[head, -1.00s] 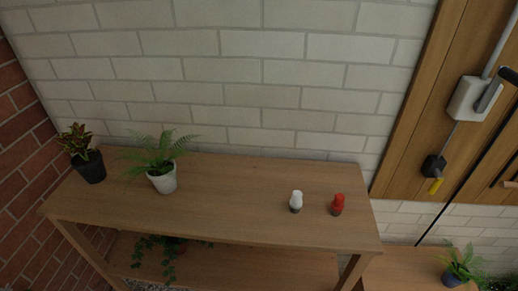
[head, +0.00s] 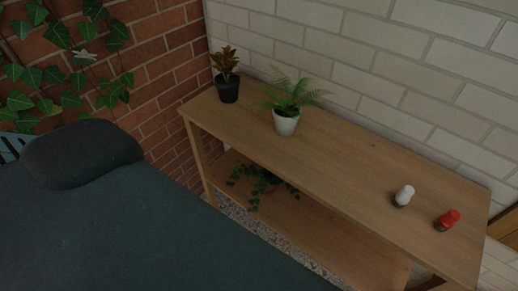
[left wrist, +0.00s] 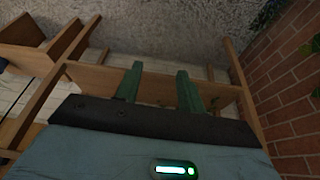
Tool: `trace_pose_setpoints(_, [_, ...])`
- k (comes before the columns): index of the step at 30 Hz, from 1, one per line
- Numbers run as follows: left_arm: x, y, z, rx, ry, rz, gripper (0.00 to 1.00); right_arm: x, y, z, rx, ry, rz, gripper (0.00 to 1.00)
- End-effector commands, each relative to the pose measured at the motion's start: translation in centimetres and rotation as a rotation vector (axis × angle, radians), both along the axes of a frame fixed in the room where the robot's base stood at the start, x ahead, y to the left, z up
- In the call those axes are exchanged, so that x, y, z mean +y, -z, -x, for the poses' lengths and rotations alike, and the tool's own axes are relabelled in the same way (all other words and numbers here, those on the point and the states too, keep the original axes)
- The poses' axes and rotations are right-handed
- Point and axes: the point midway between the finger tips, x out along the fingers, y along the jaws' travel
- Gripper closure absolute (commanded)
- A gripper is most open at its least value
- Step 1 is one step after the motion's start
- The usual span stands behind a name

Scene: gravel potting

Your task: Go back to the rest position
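My left gripper (left wrist: 158,70) shows in the left wrist view. Its two green fingers stand apart with nothing between them. A wooden shelf and a gravel floor lie beyond the fingers. In the head view neither gripper's fingers show. A large dark teal shape covers the lower left there and looks like part of my own left arm. My right gripper is not in view.
The wooden table (head: 335,165) holds a dark-potted plant (head: 228,88), a white-potted fern (head: 286,122), a white-capped shaker (head: 404,196) and a red-capped one (head: 447,220). A trailing plant (head: 262,186) sits on its lower shelf. Ivy (head: 60,75) climbs the brick wall.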

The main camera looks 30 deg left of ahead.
Motion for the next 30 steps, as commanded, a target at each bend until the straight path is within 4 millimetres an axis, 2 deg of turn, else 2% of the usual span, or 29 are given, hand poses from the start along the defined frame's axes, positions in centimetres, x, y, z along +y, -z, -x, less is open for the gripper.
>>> trace_pose_setpoints(6, [-0.9,2.1,-2.0,-0.222,0.001,0.048,0.61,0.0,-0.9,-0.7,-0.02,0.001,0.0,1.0])
trace_pose_setpoints(12, [-1.4,2.8,-2.9,-0.371,0.0,0.08,0.61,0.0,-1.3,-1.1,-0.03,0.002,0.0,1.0])
trace_pose_setpoints(30, [-1.6,2.9,-3.1,-0.423,-0.001,0.091,0.61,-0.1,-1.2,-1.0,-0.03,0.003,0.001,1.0])
